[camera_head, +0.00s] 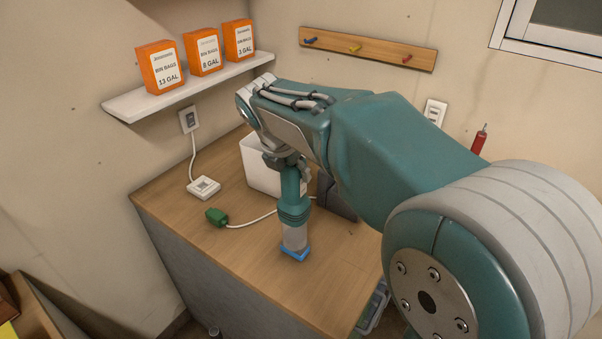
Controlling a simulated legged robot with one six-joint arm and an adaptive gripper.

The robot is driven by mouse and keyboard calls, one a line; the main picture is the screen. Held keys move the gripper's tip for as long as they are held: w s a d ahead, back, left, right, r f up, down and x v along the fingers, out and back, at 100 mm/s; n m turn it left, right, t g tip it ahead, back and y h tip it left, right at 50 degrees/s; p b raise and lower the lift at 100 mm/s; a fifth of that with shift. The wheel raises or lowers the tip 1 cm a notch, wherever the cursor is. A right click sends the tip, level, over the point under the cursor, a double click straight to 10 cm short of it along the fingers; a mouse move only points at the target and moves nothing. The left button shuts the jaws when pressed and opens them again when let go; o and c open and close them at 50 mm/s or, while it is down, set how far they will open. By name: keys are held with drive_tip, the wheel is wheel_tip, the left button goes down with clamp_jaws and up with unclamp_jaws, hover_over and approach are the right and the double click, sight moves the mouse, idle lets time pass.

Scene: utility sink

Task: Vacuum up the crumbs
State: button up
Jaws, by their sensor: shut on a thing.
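A handheld vacuum (292,215) with a teal body, a clear grey lower part and a blue nozzle stands upright over the wooden counter (255,264). Its blue nozzle is at or very close to the counter surface; I cannot tell whether it touches. My gripper (288,162) is shut on the upper part of the vacuum, and my arm comes in from the right. The fingertips are mostly hidden by the arm and the vacuum. I cannot make out any crumbs on the counter.
A white bin (257,168) and a dark grey box (334,197) stand behind the vacuum. A green plug (216,216) on a white cord and a white power block (204,188) lie to the left. A shelf (130,106) holds orange boxes. The front-left counter is clear.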

drive_tip(key=w+a, duration=0.2)
drive_tip(key=a, duration=0.1)
drive_tip(key=shift+w+a, duration=0.25)
idle(0.4)
drive_tip(key=shift+r, duration=3)
wheel_tip(320, 180, up, 3)
drive_tip(key=shift+d, duration=0.1)
